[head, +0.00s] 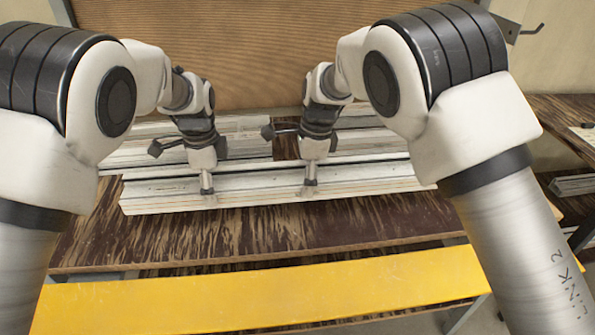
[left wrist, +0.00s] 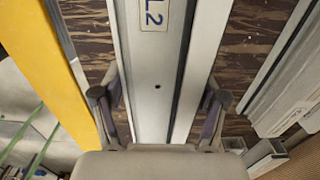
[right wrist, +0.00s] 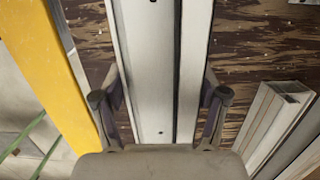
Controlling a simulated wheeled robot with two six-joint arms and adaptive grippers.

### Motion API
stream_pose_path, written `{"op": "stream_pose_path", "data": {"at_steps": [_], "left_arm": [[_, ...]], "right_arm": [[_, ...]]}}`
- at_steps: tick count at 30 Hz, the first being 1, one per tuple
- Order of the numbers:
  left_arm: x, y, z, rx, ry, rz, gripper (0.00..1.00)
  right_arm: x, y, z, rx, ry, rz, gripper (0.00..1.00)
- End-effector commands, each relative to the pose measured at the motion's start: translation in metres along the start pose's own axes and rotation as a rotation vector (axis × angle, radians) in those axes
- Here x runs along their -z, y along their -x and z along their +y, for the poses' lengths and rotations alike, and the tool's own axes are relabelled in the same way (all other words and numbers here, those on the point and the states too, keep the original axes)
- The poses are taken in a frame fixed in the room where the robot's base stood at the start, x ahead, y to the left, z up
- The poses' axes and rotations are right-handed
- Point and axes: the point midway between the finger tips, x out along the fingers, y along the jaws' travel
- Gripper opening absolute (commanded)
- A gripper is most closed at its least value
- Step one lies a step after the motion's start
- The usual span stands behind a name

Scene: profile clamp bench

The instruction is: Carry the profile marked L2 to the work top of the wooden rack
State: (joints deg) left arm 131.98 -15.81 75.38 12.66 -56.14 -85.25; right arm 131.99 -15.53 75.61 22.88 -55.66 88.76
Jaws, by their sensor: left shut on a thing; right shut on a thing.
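The profile marked L2 (head: 258,188) is a long pale metal bar with dark grooves, lying crosswise over the dark streaked wooden top (head: 230,228). Its L2 label shows in the left wrist view (left wrist: 153,15). My left gripper (head: 207,188) is shut on it left of its middle, with fingers on both long sides in the left wrist view (left wrist: 158,112). My right gripper (head: 310,184) is shut on it further right, also with fingers on both sides in the right wrist view (right wrist: 160,112). I cannot tell whether the profile touches the wood.
A yellow beam (head: 250,300) runs along the front. More pale profiles (head: 130,153) lie behind the held one, near a ribbed brown panel (head: 220,65). Another wooden surface (head: 560,120) stands at the right. Bare wood lies in front of the profile.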

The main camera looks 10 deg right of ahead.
Motion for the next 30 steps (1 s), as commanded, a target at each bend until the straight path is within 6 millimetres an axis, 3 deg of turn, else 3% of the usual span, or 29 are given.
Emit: {"op": "stream_pose_path", "data": {"at_steps": [8,25,26,27,30], "left_arm": [[0.0,-0.007,0.0,0.0,0.0,0.0,0.03],[0.0,-0.055,0.0,0.0,0.0,0.0,0.03],[0.0,-0.052,0.0,-0.001,0.0,0.0,0.8],[0.0,-0.05,0.0,-0.001,0.0,0.0,0.94],[0.0,-0.05,0.0,-0.001,0.0,0.0,0.98]], "right_arm": [[0.001,-0.005,-0.001,0.003,0.0,-0.001,0.03],[0.008,-0.053,-0.001,0.003,0.0,-0.001,0.03],[0.007,-0.05,0.0,0.002,0.0,-0.001,0.8],[0.007,-0.048,0.0,0.002,0.0,0.0,0.94],[0.007,-0.049,0.0,0.001,0.0,0.0,0.98]]}}
